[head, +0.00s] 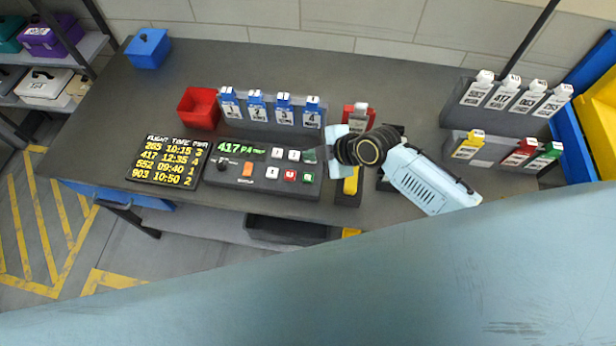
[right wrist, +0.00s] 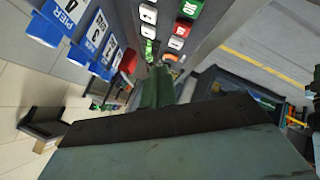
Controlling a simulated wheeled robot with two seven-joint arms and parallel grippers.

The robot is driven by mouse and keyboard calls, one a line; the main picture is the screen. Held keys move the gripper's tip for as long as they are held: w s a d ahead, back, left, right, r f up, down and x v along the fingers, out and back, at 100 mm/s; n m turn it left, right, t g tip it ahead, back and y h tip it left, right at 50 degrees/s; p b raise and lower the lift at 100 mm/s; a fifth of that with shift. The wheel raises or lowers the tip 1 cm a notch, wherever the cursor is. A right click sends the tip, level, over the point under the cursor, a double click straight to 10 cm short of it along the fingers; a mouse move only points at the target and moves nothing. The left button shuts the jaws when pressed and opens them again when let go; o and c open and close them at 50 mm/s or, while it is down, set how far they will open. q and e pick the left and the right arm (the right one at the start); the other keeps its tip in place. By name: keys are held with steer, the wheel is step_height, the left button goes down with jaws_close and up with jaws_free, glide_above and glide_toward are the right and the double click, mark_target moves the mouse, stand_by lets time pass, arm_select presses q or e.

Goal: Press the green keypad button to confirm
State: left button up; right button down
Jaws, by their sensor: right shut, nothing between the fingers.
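The keypad console (head: 230,178) lies on the dark table, with a green-lit display (head: 240,149) reading "417 P4". Its green button (head: 307,178) is at the right end of the lower row, beside a red button (head: 290,175). In the right wrist view the green button (right wrist: 190,8) is at the top edge, with the red button (right wrist: 182,31) below it. My right gripper (head: 313,155) is shut and empty, at the console's upper right corner near the top-row white buttons. Contact with them cannot be told. My left gripper is out of view.
Blue-topped numbered tags (head: 256,106) stand in a rack behind the console. A red bin (head: 199,107) is at its back left. The flight board (head: 172,161) lies to its left. A red-and-white tag (head: 358,115) and a yellow piece (head: 351,182) are close to my right gripper.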

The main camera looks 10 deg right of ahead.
mark_target(312, 179)
step_height(312, 179, down, 8)
steer(key=b, duration=0.6)
steer(key=shift+r, duration=0.2)
stand_by(1.5)
steer(key=shift+f+b, duration=0.4)
steer(key=shift+f+b, duration=0.45)
steer(key=shift+f, duration=0.05)
stand_by(0.5)
steer(key=shift+r, duration=0.15)
steer(key=shift+r+p, duration=0.75)
step_height(312, 179, up, 5)
steer(key=p, duration=0.4)
steer(key=shift+r, duration=0.1)
